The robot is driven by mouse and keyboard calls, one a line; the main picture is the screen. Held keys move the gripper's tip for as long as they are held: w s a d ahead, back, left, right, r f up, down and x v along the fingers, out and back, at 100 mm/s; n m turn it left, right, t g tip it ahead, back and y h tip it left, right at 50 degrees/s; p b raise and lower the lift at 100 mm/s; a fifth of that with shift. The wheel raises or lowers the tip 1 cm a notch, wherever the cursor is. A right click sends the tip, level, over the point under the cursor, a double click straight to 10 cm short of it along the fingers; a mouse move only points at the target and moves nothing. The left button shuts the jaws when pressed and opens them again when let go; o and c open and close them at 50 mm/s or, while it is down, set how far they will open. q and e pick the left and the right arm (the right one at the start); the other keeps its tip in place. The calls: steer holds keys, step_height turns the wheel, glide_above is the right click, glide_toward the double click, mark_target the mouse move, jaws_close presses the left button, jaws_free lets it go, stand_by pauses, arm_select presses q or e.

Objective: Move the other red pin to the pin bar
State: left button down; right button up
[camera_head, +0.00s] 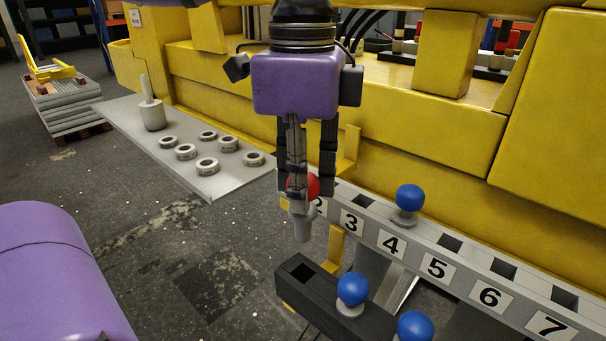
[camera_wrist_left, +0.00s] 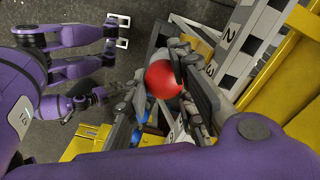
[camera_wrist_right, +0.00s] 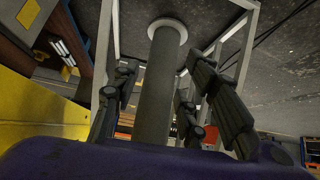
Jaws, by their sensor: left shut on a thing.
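My left gripper (camera_head: 308,188) points down and is shut on a red pin (camera_head: 301,187). The red ball head is between the fingers and the grey shank (camera_head: 302,228) hangs below them. The red head also shows in the left wrist view (camera_wrist_left: 164,79). My right gripper (camera_wrist_right: 160,90) shows only in the right wrist view, fingers apart. A grey cylinder (camera_wrist_right: 158,90) lies in line between them; I cannot tell its distance.
A blue pin (camera_head: 409,198) stands in the numbered bar; square holes to its right are empty. The dark block carries blue pins (camera_head: 352,290) and has an empty hole at its left. A grey plate (camera_head: 200,180) with rings is at left. Yellow machinery (camera_head: 350,120) stands behind.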

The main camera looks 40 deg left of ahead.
mark_target(303, 242)
arm_select(q)
steer(key=shift+f+b, duration=0.65)
steer(key=shift+f, duration=0.9)
steer(key=shift+f+b, duration=0.75)
steer(key=shift+f, duration=0.75)
arm_select(e)
steer(key=f, duration=0.1)
steer(key=s+f, duration=0.1)
steer(key=f, duration=0.1)
steer(key=shift+f, duration=0.2)
steer(key=shift+r, duration=0.2)
arm_select(q)
steer(key=shift+f, duration=0.1)
steer(key=shift+f, duration=0.45)
steer(key=shift+f+b, duration=0.8)
steer(key=shift+f, duration=1.6)
arm_select(e)
steer(key=shift+s+f+g, duration=0.15)
steer(key=shift+s+f, duration=0.15)
steer(key=shift+f, duration=0.25)
steer(key=shift+s+f+g, duration=0.15)
steer(key=shift+s+f, duration=0.15)
steer(key=shift+f, duration=0.25)
